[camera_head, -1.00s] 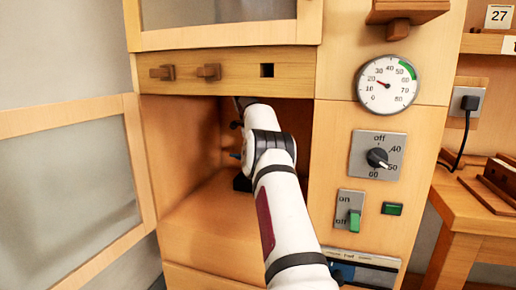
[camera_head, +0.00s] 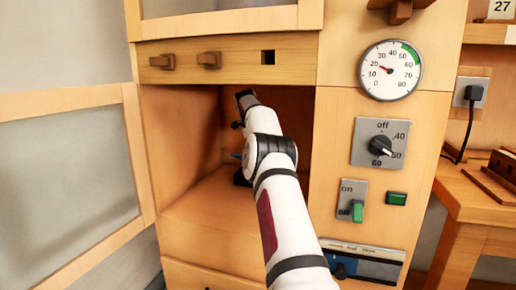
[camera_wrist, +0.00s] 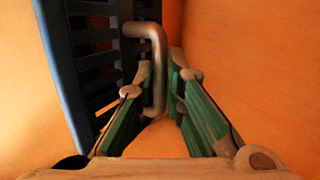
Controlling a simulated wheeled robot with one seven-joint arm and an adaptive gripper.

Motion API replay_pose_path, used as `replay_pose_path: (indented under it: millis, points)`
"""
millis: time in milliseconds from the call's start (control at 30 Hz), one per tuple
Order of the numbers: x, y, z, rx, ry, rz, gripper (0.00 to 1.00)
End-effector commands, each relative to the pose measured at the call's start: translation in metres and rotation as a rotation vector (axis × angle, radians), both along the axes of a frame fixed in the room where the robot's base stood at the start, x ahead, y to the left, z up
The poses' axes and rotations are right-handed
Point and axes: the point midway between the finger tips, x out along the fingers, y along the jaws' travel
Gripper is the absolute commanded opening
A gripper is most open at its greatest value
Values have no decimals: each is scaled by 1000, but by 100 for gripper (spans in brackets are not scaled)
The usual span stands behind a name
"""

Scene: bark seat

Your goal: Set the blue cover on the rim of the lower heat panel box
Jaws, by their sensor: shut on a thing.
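The blue cover (camera_wrist: 68,75) stands on edge at the left of the wrist view. It has a blue frame, dark slats and a bent grey handle (camera_wrist: 158,60). My gripper (camera_wrist: 161,92) is shut on this handle, with a green-padded finger on each side. In the head view my arm reaches into the open compartment (camera_head: 185,205) of the wooden cabinet, and my gripper is mostly hidden. Only a small blue bit, perhaps part of the cover, shows beside the arm. I cannot make out the rim of the lower heat panel box or whether the cover touches it.
The compartment's wooden walls are close around my gripper. An open framed door (camera_head: 60,170) stands at the left. A dial (camera_head: 391,70), a rotary knob (camera_head: 380,145) and a green switch (camera_head: 357,211) are at the right.

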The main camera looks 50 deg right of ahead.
Motion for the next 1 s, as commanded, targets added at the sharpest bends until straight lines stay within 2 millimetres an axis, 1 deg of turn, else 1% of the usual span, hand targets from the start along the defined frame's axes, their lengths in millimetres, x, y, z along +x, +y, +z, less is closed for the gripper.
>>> replay_pose_path:
  millis: [1000]
  points:
    - [4,3,-47,5,-4,6,0]
